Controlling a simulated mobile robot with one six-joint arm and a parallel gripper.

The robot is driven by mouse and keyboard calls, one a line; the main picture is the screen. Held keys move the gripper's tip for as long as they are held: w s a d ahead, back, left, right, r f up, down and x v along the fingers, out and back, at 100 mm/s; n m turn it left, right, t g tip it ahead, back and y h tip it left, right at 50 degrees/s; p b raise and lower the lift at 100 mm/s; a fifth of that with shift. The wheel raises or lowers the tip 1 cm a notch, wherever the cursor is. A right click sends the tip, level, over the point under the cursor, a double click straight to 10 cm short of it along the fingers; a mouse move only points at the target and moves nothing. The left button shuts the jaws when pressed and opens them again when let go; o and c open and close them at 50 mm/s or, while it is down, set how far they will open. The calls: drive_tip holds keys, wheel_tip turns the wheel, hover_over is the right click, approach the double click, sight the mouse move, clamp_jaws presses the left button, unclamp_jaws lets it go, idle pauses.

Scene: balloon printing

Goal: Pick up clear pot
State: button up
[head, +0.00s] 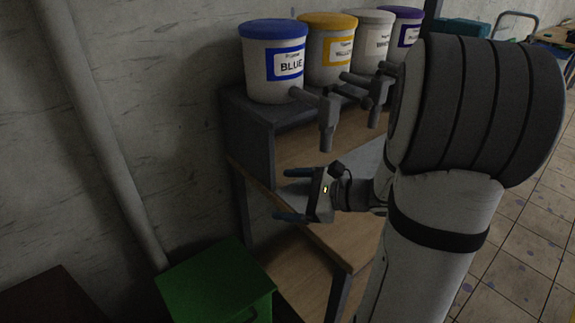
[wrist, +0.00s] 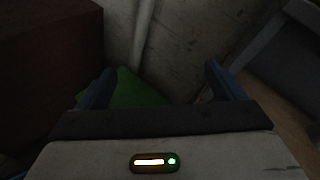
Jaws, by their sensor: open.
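I see no clear pot in either view. My gripper (head: 290,194) is open and empty, pointing left, beside the left edge of the shelf unit in the head view. Its two blue fingers stand apart in the wrist view (wrist: 160,85), with the wall and a green box beyond them. My arm hides much of the right side of the shelf unit.
Blue (head: 274,62), yellow (head: 329,50), white (head: 371,42) and purple (head: 405,26) labelled paint tubs with taps stand on the raised shelf (head: 248,135). A wooden tabletop (head: 345,242) lies below. A green box (head: 215,283) stands at lower left, by a wall pipe (head: 105,140).

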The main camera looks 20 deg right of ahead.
drive_tip(key=w+d+f+m+t+h+b, duration=0.1)
drive_tip(key=d+f+m+t+h, duration=0.1)
drive_tip(key=d, duration=0.3)
drive_tip(key=w+d+f+m+t+h+b, duration=0.1)
drive_tip(key=w+d+f+m+t+h, duration=0.1)
drive_tip(key=d+m, duration=0.3)
drive_tip(key=w+d+f+m+t+h+b, duration=0.1)
drive_tip(key=d+f+m+t+h, duration=0.1)
drive_tip(key=d, duration=0.4)
drive_tip(key=shift+w+f+m+t, duration=0.3)
drive_tip(key=shift+f+m+t, duration=0.25)
drive_tip(key=shift+m+t, duration=0.45)
drive_tip(key=shift+w+d+m+h, duration=0.15)
drive_tip(key=shift+w+m+h, duration=0.15)
drive_tip(key=x, duration=0.7)
drive_tip(key=shift+f, duration=0.1)
drive_tip(key=c, duration=1.2)
drive_tip(key=shift+c, duration=0.5)
